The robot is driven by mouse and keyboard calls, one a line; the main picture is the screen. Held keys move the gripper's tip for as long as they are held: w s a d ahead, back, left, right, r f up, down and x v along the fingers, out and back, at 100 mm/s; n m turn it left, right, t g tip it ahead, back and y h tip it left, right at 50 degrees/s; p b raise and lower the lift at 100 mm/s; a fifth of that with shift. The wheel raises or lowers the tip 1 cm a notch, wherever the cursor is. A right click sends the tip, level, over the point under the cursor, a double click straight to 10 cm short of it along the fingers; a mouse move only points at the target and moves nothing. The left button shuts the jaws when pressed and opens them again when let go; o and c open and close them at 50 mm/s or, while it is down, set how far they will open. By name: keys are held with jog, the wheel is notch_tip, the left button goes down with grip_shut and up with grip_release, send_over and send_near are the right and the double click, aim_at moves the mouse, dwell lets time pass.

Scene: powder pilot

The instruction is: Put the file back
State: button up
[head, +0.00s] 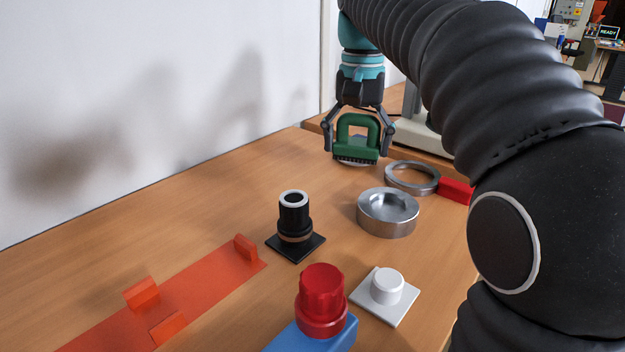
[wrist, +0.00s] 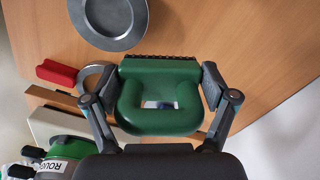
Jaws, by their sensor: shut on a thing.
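My gripper (head: 357,146) is shut on a green tool (head: 358,122) with a loop handle and a dark toothed or bristled lower edge. It holds the tool upright near the far end of the wooden bench. In the wrist view the fingers (wrist: 159,88) clasp both sides of the green tool (wrist: 160,68). A pale rim shows just under the tool in the head view; whether they touch I cannot tell. I cannot tell if this tool is the file; no other file is clear. An orange strip (head: 212,278) with several upright blocks lies at the front left.
A grey metal dish (head: 388,214) and a ring with a red handle (head: 456,190) lie right of the gripper. Nearer stand a black cylinder (head: 294,212), a red-capped piece (head: 322,295) and a white knob (head: 387,286). The bench's left middle is bare; a wall borders it.

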send_over(314, 196)
notch_tip(314, 196, down, 4)
jog(key=shift+w+f, duration=0.1)
jog(key=shift+f, duration=0.15)
jog(key=shift+f+b, duration=0.45)
jog(key=shift+f, duration=1.55)
jog(key=shift+f, duration=0.15)
jog(key=o, duration=1.2)
notch_tip(314, 196, up, 8)
jog(key=p, duration=0.1)
